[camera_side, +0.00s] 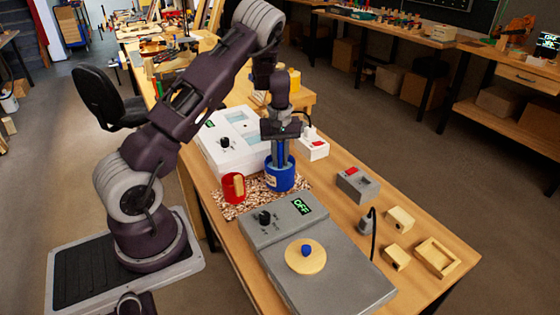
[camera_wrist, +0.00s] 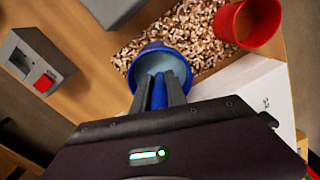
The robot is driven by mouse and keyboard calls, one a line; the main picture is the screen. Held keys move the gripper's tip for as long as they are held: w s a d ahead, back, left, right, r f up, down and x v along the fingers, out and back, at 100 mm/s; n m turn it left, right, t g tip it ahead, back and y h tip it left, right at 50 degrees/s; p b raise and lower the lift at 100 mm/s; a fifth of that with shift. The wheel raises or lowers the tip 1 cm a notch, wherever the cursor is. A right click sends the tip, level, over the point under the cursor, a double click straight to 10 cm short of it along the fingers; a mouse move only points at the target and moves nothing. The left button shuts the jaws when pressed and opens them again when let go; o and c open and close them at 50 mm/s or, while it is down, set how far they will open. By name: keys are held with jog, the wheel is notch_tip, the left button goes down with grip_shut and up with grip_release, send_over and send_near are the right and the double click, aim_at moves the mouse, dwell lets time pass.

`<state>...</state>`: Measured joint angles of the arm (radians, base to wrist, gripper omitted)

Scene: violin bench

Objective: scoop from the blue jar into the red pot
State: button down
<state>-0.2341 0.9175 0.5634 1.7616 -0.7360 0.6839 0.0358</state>
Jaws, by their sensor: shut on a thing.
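In the wrist view my fingers (camera_wrist: 158,92) are shut on an upright blue handle (camera_wrist: 159,92), which I take for the scoop. Its lower end is hidden in the jar. The red pot (camera_side: 228,189) stands just left of the jar, open at the top (camera_wrist: 246,24) and apart from it.
A grey hotplate device (camera_side: 335,272) with an OFF display and a wooden disc lies in front. A white device (camera_side: 232,150) stands behind. A grey box with a red switch (camera_side: 358,184), wooden blocks (camera_side: 400,218) and a wooden tray (camera_side: 436,257) are at right.

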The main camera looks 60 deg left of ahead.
notch_tip(320, 180, up, 13)
jog(key=shift+f, duration=0.15)
dwell(0.4)
dwell(0.4)
jog(key=s+a+f, duration=0.1)
jog(key=s+f, duration=0.2)
jog(key=s, duration=1.3)
jog(key=w+f+g+y, duration=0.3)
jog(key=f+g, duration=0.2)
jog(key=g, duration=0.4)
jog(key=shift+d+f+g, duration=0.15)
jog(key=shift+d+g, duration=0.15)
jog(key=shift+d, duration=0.05)
